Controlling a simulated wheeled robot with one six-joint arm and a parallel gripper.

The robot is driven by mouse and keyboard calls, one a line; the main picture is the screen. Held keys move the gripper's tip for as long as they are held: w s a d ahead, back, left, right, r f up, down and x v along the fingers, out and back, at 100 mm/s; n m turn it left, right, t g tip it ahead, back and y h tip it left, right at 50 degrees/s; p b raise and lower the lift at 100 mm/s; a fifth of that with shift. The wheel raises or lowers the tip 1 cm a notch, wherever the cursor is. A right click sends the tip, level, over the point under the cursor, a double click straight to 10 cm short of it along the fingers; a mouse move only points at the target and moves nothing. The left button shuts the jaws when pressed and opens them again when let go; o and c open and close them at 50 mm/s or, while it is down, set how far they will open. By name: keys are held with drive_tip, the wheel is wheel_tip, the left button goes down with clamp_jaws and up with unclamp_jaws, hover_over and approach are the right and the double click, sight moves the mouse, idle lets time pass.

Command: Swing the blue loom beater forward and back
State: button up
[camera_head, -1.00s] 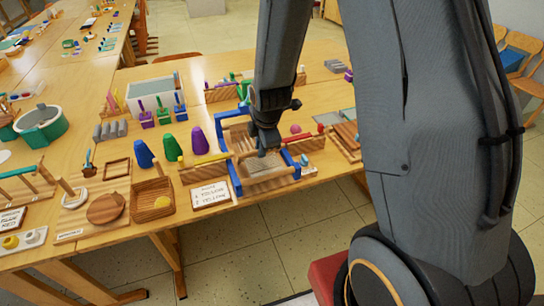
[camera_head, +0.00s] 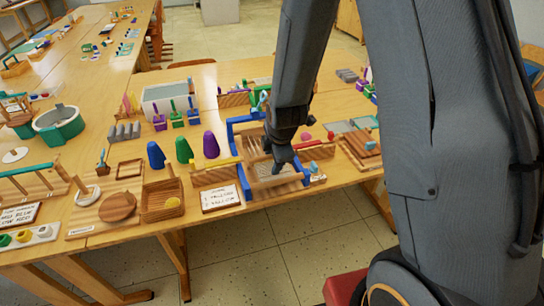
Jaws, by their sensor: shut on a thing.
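The blue loom (camera_head: 246,188) stands near the front edge of the table, with blue side posts, a blue rear bar and pale warp threads. Its wooden beater (camera_head: 274,182) spans the front part of the frame, over a greyish woven patch. My gripper (camera_head: 281,167) reaches down from above into the loom and is shut on the beater. The fingers are small and dark here, so the exact grip point is partly hidden.
A lettered card (camera_head: 220,196) lies left of the loom. Blue, green and purple cones (camera_head: 183,150) stand behind it to the left. Wooden pieces (camera_head: 362,150) lie close on the right.

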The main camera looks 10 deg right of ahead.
drive_tip(key=shift+s+f, duration=0.2)
drive_tip(key=shift+s, duration=0.25)
drive_tip(key=shift+d+r, duration=0.1)
drive_tip(key=shift+r, duration=0.25)
drive_tip(key=p+v, duration=0.3)
drive_tip(key=v, duration=0.4)
drive_tip(key=shift+w+r, duration=0.2)
drive_tip(key=shift+w, duration=0.05)
drive_tip(key=shift+r, duration=0.1)
